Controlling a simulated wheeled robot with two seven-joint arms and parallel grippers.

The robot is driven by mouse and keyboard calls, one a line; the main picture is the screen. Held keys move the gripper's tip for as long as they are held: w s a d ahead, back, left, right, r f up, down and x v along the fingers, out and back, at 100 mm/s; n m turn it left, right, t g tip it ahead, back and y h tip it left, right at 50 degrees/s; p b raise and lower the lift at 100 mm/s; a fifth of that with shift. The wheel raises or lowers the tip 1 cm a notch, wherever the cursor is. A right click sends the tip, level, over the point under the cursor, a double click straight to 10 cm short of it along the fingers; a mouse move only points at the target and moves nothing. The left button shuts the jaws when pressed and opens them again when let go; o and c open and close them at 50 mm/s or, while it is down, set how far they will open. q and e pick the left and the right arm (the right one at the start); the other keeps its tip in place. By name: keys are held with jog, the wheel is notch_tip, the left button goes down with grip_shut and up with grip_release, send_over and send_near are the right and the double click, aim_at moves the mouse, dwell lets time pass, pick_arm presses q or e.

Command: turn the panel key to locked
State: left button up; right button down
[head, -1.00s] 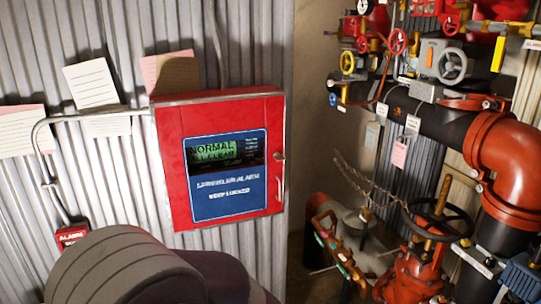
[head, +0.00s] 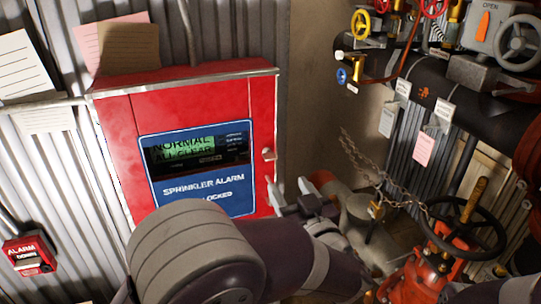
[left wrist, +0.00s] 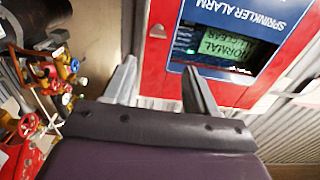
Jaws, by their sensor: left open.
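The red panel (head: 120,130) hangs on the corrugated wall, with a blue sign and a display reading "NORMAL" and "ALL CLEAR". The small pale key (head: 268,154) sits at its right edge. In the left wrist view a pale round piece, probably the key (left wrist: 157,31), shows on the red panel front (left wrist: 152,60). My left gripper (head: 290,198) is just below and right of the key, apart from it as far as I can tell. It is open and empty, and its fingertips (left wrist: 160,68) point at the panel. The key's angle is too small to read. My right gripper is out of view.
A red alarm box (head: 30,254) is on the wall at lower left. Paper notes (head: 25,62) hang around the panel. Pipes, a chain (head: 385,178) and a black handwheel (head: 462,228) crowd the right side. My left arm covers the panel's lower part.

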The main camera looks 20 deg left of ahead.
aim_at(272, 160)
pick_arm(q)
jog(key=x, duration=0.3)
jog(key=p+x, duration=0.1)
jog(key=x, duration=0.7)
jog(key=shift+w+d+f+p, duration=0.2)
jog(key=shift+f+p, duration=0.1)
jog(key=shift+p, duration=0.1)
jog(key=shift+w+a+r, duration=0.1)
jog(key=shift+w+a, duration=0.15)
jog(key=shift+a, duration=0.05)
jog(key=shift+w+a+f, duration=0.1)
jog(key=shift+w+f, duration=0.1)
jog(key=shift+w, duration=0.15)
jog(key=shift+s+r, duration=0.1)
jog(key=shift+s, duration=0.05)
jog(key=c, duration=1.1)
jog(key=shift+o, duration=0.2)
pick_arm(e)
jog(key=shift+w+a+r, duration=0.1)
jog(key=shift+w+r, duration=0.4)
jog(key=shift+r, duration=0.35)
